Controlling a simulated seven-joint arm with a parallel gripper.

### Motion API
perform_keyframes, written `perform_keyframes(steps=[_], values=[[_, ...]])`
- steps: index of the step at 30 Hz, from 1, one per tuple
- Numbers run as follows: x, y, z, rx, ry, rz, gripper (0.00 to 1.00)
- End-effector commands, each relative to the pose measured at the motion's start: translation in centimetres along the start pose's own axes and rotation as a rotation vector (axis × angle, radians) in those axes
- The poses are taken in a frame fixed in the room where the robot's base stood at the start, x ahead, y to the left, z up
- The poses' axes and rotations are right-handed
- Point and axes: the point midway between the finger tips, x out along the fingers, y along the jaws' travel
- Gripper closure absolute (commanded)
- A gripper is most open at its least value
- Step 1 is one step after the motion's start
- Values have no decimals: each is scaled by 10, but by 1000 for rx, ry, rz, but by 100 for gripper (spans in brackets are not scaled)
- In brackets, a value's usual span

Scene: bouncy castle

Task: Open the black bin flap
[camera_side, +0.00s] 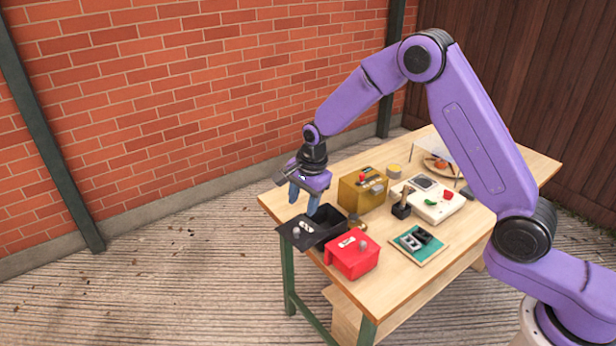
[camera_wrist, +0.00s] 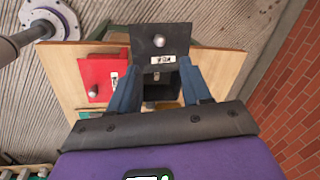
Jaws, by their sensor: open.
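The black bin (camera_side: 326,222) stands at the table's front left corner, and its dark inside shows from above. Its black flap (camera_side: 296,233), with a round grey knob and white label, is swung open outward past the table edge. In the wrist view the flap (camera_wrist: 160,38) lies beyond the fingertips, with the bin's dark inside (camera_wrist: 160,88) between the fingers. My gripper (camera_side: 303,205) points down over the bin's back left side, with its blue fingers apart and empty. In the wrist view my gripper (camera_wrist: 160,70) straddles the bin opening; whether it touches the bin is unclear.
A red bin (camera_side: 352,258) with its lid shut stands right beside the black bin. A yellow box (camera_side: 362,192) stands behind. A black-handled stamp (camera_side: 402,209), a white device (camera_side: 428,199) and a green board (camera_side: 411,246) lie to the right. A brick wall (camera_side: 180,90) rises behind.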

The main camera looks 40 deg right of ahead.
Motion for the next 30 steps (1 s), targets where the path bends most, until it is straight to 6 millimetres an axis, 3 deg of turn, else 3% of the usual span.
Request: perform_keyframes(steps=[6, 12, 30], values=[[-44, -1, 0, 0, 1, -6, 52], [-69, -1, 0, -1, 0, -3, 52], [-78, 0, 0, -1, 0, -1, 52]])
